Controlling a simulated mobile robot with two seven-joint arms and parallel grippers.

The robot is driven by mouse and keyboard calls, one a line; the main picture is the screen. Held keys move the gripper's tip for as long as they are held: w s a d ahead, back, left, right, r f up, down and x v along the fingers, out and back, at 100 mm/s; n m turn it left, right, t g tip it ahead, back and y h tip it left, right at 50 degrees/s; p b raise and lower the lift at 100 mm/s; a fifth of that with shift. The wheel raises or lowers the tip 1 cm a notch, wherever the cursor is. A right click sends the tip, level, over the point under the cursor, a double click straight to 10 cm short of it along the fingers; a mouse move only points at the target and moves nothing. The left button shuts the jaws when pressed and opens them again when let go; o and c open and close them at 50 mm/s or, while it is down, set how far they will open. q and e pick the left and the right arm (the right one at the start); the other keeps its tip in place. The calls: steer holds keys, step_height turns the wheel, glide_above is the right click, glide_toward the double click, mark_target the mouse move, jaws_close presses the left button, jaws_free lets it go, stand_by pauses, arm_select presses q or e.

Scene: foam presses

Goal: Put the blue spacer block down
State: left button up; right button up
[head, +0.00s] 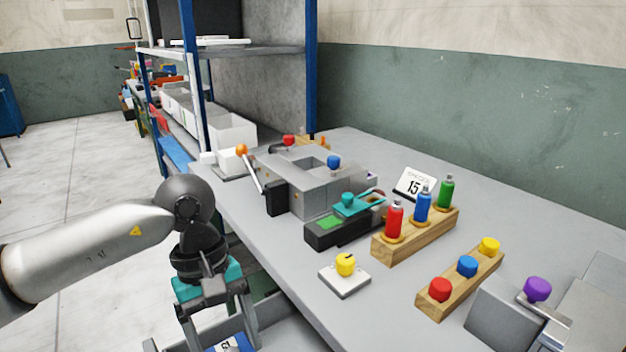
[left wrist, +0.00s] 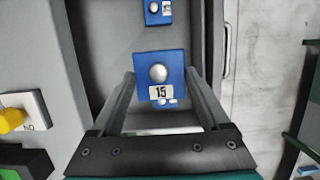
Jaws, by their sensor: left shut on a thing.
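A blue spacer block (left wrist: 173,60) with a round silver knob and a label reading 15 is between the fingers of my left gripper (left wrist: 160,78) in the left wrist view. The fingers are shut on it. In the head view my left gripper (head: 222,318) points down beside the table's front left edge, with part of the blue block (head: 238,344) at the bottom edge of the picture. A second blue block (left wrist: 153,18) with a similar knob lies in a grey open drawer or tray (left wrist: 95,50) below. Whether the held block touches the tray floor is unclear. My right gripper is not in view.
A grey table (head: 290,282) holds a press (head: 312,178), a card reading 15 (head: 412,184), a wooden rack (head: 415,238) with spray bottles, a rack of coloured knobs (head: 460,285) and a yellow-knobbed plate (head: 345,282). The table edge is close to my left gripper.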

arm_select(q)
steer(key=m, duration=0.1)
steer(key=a+r+m, duration=0.1)
steer(key=m, duration=0.1)
steer(key=s+a+m+y, duration=0.1)
steer(key=shift+a+r+m, duration=0.25)
steer(key=shift+m, duration=0.05)
steer(key=shift+s+a+r+m+g+y, duration=0.2)
steer(key=shift+a+m, duration=0.1)
steer(key=shift+m, duration=0.35)
steer(key=shift+s+a+r+m+g+y, duration=0.1)
steer(key=shift+s+a+r+m+y, duration=0.15)
steer(key=shift+m, duration=0.4)
steer(key=shift+w, duration=0.15)
